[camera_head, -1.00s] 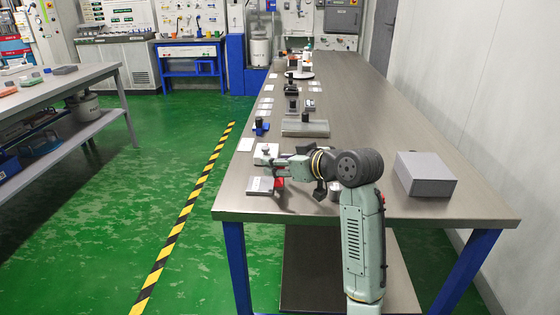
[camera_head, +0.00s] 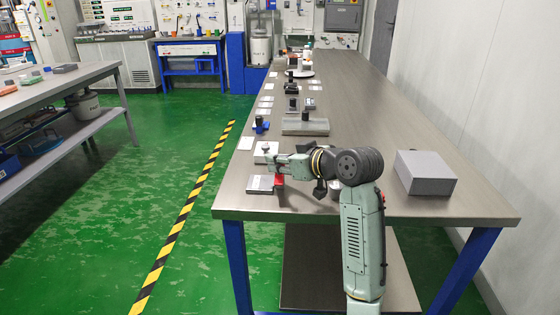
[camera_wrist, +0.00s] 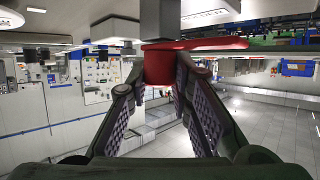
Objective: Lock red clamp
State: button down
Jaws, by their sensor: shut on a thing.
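The red clamp (camera_head: 279,181) is at the near left end of the long table, at the right side of a small grey metal block (camera_head: 259,184). My gripper (camera_head: 279,168) is at the red clamp, reaching in from the right. In the wrist view the red clamp (camera_wrist: 205,45) shows as a flat red bar with a stub (camera_wrist: 158,68) between my two textured finger pads. My gripper is shut on this stub. The clamp's lower parts are too small or hidden to make out.
A white plate with a small dark-topped fitting (camera_head: 265,149) lies just behind the block. A grey box (camera_head: 425,173) stands on the right of the table (camera_head: 370,115). Several fixtures and white cards line the table's left side farther back.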

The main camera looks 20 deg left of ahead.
jog(key=shift+m+t+h, duration=0.3)
jog(key=shift+m, duration=0.1)
jog(key=m+t+h+p, duration=0.1)
jog(key=m+t+h, duration=0.1)
jog(key=m+t, duration=0.1)
jog(key=shift+s+a+r+m+t+h+p, duration=0.1)
jog(key=shift+m+t+h+p, duration=0.2)
jog(key=shift+m+h, duration=0.1)
jog(key=m+t+h+p, duration=0.2)
jog(key=m+h, duration=0.2)
jog(key=shift+h, duration=0.4)
jog(key=m+h+p, duration=0.2)
jog(key=m+h, duration=0.3)
jog(key=shift+t+p, duration=0.3)
jog(key=shift+p, duration=0.05)
jog(key=shift+m+g+h+p, duration=0.4)
jog(key=shift+m+g+h, duration=0.4)
jog(key=shift+m+h, duration=1.55)
jog(key=shift+h, duration=0.25)
jog(key=c, duration=1.4)
grip_release()
